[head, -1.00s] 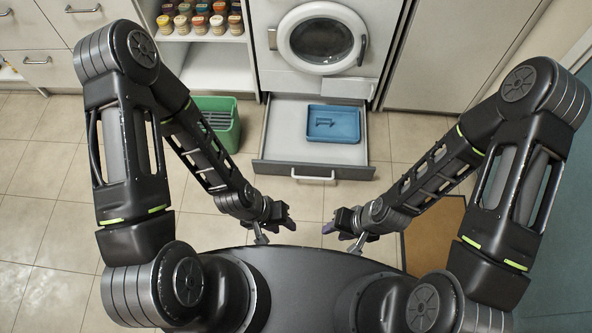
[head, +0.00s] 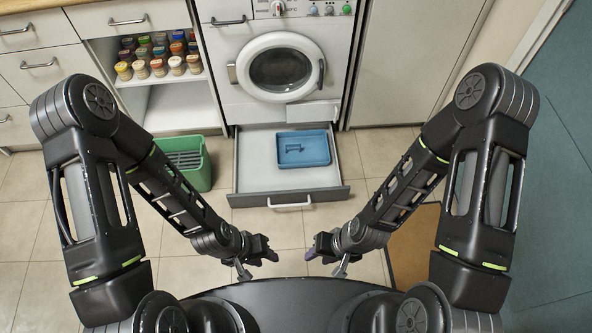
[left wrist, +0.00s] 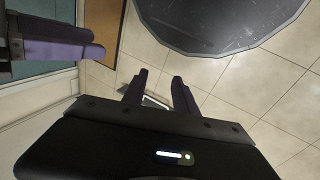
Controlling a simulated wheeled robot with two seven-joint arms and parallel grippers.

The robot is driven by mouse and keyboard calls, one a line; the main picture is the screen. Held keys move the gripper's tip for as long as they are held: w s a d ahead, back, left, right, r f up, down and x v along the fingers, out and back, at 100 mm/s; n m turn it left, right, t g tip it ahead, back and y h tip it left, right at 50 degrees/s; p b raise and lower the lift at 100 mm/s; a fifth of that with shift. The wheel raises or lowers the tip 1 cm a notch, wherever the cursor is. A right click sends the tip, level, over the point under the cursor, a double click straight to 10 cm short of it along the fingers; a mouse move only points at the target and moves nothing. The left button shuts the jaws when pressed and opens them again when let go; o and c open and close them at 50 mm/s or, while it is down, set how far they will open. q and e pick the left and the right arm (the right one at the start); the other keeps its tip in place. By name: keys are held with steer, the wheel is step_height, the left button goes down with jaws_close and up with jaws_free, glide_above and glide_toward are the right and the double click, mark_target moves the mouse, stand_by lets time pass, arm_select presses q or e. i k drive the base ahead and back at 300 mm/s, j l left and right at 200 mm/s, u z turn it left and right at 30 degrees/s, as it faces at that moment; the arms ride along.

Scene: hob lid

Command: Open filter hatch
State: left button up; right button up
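The white washing machine (head: 240,98) stands at the back, its round door (head: 279,70) shut. The filter hatch (head: 313,112) is a small white rectangular panel low on the machine's right front; I cannot tell whether it is fully flush. My left gripper (head: 272,257) hangs low in front of my body, well short of the machine. In the left wrist view its two purple fingers (left wrist: 161,92) stand apart with nothing gripped. My right gripper (head: 311,254) hangs beside it, also far from the hatch. Its purple fingers show in the left wrist view (left wrist: 72,42), but their opening is unclear.
Below the machine a drawer (head: 240,178) is pulled out, holding a blue tray (head: 303,149). A green bin (head: 187,160) stands left of it. Spice jars (head: 158,67) fill a shelf. A brown mat (head: 415,262) lies at right. Tiled floor is clear between me and the drawer.

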mark_target(320, 110)
steer(key=i, duration=0.55)
steer(key=i+j, duration=0.15)
steer(key=i, duration=0.4)
steer(key=z, duration=2)
